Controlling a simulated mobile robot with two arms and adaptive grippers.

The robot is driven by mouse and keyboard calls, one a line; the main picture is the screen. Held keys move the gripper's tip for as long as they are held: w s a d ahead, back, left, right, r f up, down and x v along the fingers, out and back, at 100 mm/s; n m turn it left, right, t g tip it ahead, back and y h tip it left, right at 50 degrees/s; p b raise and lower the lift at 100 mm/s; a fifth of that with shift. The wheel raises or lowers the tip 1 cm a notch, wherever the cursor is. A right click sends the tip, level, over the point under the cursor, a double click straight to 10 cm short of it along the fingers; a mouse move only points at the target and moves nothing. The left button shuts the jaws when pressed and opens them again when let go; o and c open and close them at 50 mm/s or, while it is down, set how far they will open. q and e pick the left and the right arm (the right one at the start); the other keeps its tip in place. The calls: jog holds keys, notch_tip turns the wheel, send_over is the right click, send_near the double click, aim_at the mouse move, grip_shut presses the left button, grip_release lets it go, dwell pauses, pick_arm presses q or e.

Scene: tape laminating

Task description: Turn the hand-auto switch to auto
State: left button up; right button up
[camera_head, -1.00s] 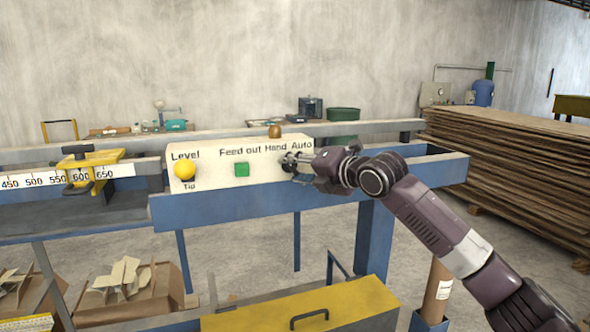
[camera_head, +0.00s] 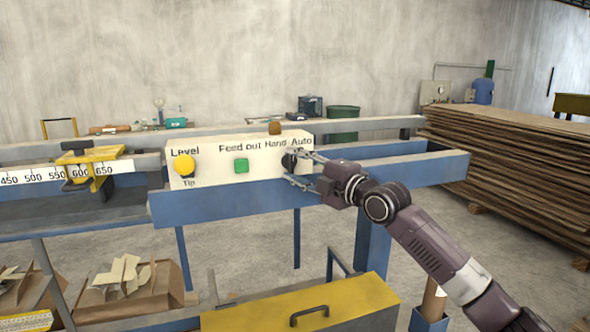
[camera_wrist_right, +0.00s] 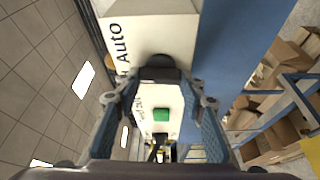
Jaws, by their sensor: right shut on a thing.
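The hand-auto switch (camera_head: 290,161) is a dark knob at the right end of the white control panel (camera_head: 213,172), below the words Hand and Auto. My right gripper (camera_head: 305,170) comes from the right and is shut on the switch, one finger on each side. In the right wrist view the black switch (camera_wrist_right: 160,68) lies between the fingertips of the right gripper (camera_wrist_right: 160,90). Its pointing direction cannot be told, as the fingers partly hide it. My left gripper is not in view.
A brown knob (camera_head: 275,128) is above the panel. Stacked boards (camera_head: 515,170) stand at the right. A yellow box (camera_head: 300,302) is below.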

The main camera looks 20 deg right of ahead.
jog(key=m+t, duration=0.1)
jog(key=m, duration=0.2)
jog(key=m+t+b, duration=0.1)
jog(key=m, duration=0.2)
jog(key=shift+f, duration=0.2)
jog(key=shift+m, duration=0.3)
jog(key=o, duration=1.2)
jog(key=shift+c, duration=0.2)
jog(key=v, duration=1.2)
jog(key=shift+f, duration=0.15)
jog(key=shift+a, duration=0.1)
